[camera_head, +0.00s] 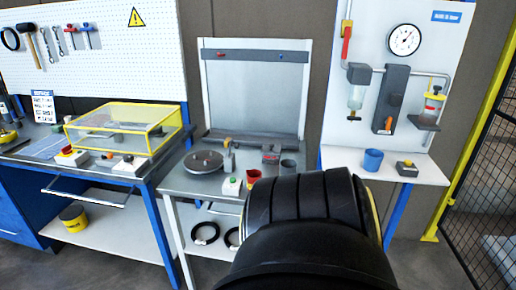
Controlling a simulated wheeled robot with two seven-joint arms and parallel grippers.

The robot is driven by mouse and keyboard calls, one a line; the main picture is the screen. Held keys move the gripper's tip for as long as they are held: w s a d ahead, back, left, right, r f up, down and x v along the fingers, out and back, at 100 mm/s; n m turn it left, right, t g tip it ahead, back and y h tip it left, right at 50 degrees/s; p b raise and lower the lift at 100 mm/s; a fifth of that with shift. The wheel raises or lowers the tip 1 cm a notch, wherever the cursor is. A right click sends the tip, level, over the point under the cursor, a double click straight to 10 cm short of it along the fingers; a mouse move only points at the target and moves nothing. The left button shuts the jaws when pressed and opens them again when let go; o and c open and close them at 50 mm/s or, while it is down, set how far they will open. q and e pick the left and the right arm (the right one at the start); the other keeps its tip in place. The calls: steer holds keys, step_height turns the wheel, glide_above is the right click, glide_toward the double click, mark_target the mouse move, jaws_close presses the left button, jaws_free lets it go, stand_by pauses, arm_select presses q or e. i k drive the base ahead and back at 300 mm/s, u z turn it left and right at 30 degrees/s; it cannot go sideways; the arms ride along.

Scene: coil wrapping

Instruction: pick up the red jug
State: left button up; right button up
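A small red vessel (252,176), which looks like the red jug, stands on the grey middle workbench (176,181). Its lower part is hidden behind a large black rounded part of my own arm in the foreground, and I cannot make out a handle. Neither of my grippers shows in this view.
A blue cup (373,160) stands on the right bench. A yellow-framed clear box (125,128) is on the left bench. Black rings (205,233) lie on the lower shelf.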

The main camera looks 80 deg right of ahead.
mark_target(253, 175)
steer(key=k, duration=0.3)
steer(key=z, duration=1.65)
steer(key=i, duration=0.4)
steer(key=z, duration=0.85)
